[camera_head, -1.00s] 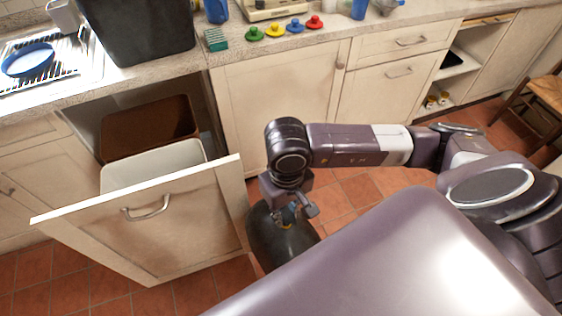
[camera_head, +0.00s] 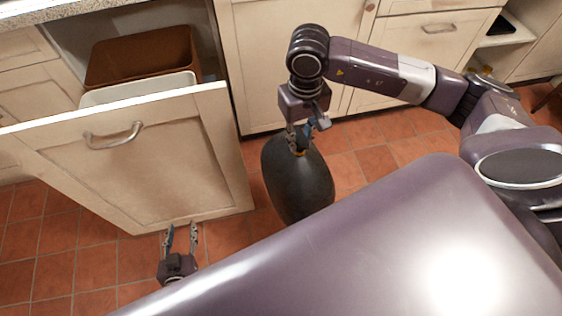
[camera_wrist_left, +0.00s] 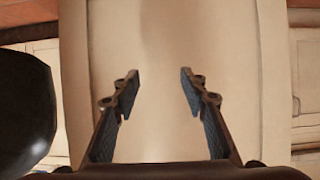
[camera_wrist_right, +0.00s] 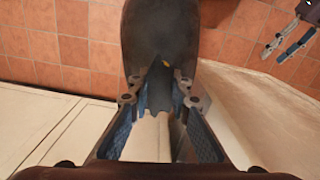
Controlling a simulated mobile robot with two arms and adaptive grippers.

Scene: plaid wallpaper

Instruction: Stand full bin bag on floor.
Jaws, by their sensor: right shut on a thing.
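The full bin bag (camera_head: 297,186) is a dark, rounded sack with a gathered neck at its top. It hangs or stands upright right of the pulled-out cabinet drawer; I cannot tell whether its bottom touches the floor (camera_head: 350,172). My right gripper (camera_head: 298,143) is above it and shut on its neck. The bag also fills the top middle of the right wrist view (camera_wrist_right: 168,35). My left gripper (camera_head: 181,232) is open and empty, low in front of the drawer. In the left wrist view a dark rounded shape, likely the bag (camera_wrist_left: 22,112), shows at the left edge.
The pulled-out drawer (camera_head: 150,180) has a metal handle and holds a brown bin (camera_head: 140,60) and a white bin (camera_head: 138,88). Closed cabinets (camera_head: 270,60) stand behind the bag. Tiled floor is clear to the right of the bag.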

